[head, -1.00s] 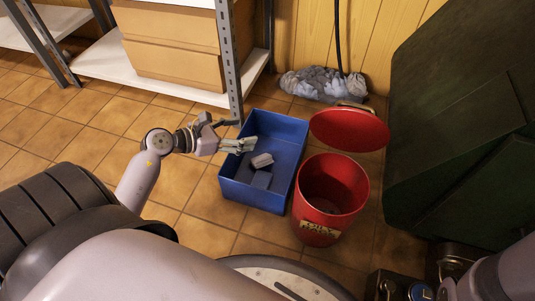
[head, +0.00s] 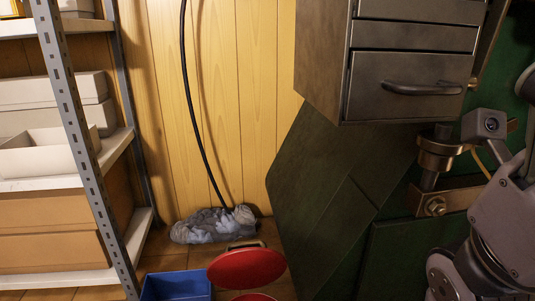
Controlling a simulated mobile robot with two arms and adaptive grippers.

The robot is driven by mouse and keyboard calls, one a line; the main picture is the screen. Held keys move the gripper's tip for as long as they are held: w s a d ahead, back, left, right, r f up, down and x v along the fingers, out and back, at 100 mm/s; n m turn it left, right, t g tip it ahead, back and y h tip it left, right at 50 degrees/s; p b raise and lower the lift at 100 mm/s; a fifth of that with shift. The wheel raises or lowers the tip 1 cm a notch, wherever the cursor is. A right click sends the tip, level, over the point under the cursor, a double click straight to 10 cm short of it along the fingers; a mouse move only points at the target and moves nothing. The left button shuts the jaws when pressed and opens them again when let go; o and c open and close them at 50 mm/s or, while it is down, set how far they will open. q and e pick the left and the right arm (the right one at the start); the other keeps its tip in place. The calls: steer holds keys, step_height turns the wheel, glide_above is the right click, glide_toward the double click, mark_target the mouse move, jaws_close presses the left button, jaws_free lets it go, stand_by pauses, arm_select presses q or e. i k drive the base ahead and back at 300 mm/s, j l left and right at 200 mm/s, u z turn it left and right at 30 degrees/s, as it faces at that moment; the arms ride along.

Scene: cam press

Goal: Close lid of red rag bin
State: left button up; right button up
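The red rag bin (head: 254,297) shows only as a sliver of its rim at the bottom edge. Its round red lid (head: 246,267) stands open, tilted up behind the bin, with a handle at its back edge. The rest of the bin is below the picture. My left gripper is not in view. Part of my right arm (head: 503,225) fills the right edge, but I see no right gripper fingers.
A blue box (head: 177,286) sits left of the bin. A shelf with boxes (head: 60,240) stands left. A dark green machine (head: 330,190) with a drawer unit (head: 405,88) stands right.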

mark_target(247, 266)
steer(key=k+j, duration=0.6)
steer(key=k, duration=0.2)
